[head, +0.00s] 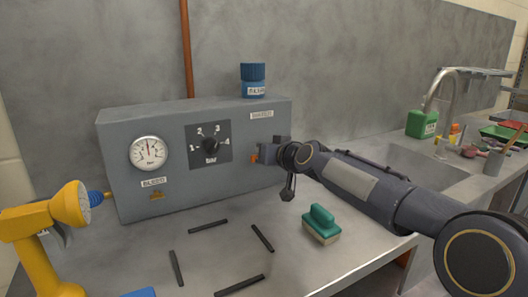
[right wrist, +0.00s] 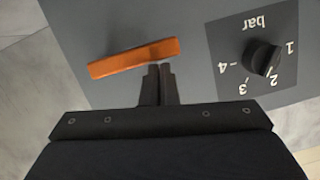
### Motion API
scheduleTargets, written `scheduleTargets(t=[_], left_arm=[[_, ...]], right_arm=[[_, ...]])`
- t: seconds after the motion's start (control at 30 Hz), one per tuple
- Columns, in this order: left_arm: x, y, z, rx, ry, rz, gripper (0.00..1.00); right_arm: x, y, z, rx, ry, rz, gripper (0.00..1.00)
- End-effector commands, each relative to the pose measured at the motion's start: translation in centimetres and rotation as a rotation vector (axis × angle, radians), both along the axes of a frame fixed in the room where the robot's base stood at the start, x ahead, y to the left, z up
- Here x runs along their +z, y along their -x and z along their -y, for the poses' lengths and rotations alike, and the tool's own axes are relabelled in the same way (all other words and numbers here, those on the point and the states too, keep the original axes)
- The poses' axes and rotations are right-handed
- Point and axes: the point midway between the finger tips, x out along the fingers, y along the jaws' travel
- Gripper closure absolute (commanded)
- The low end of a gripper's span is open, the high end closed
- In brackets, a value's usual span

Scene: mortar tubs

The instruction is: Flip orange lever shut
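The orange lever (right wrist: 132,58) lies on the grey front panel of a box, nearly level and slightly tilted in the right wrist view. In the head view only a small orange part (head: 254,158) shows beside my right gripper (head: 262,153), at the right end of the panel. In the right wrist view my right gripper (right wrist: 159,68) has its two fingers together, with nothing seen between them. Its tips are right at the lever's edge; I cannot tell if they touch. My left gripper is not in view.
The grey box (head: 190,190) carries a gauge (head: 149,153) and a black dial (head: 210,145); a blue-capped jar (head: 253,80) stands on top. A yellow device (head: 45,220) stands at left, a sink (head: 405,160) at right.

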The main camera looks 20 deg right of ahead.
Motion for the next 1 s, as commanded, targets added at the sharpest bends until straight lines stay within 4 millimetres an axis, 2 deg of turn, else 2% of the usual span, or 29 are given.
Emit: scheduleTargets(t=[0.6,0.77,0.9,1.0], left_arm=[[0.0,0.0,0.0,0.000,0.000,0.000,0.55],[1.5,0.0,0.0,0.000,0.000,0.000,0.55],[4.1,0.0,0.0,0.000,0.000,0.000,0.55],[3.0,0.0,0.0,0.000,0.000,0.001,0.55]], right_arm=[[-0.1,0.0,-0.1,0.002,-0.002,-0.003,1.00],[1.8,0.1,0.1,0.001,-0.002,0.000,1.00],[5.0,0.2,0.4,0.001,0.000,0.001,1.00],[4.6,2.7,0.7,0.000,-0.002,0.002,1.00]])
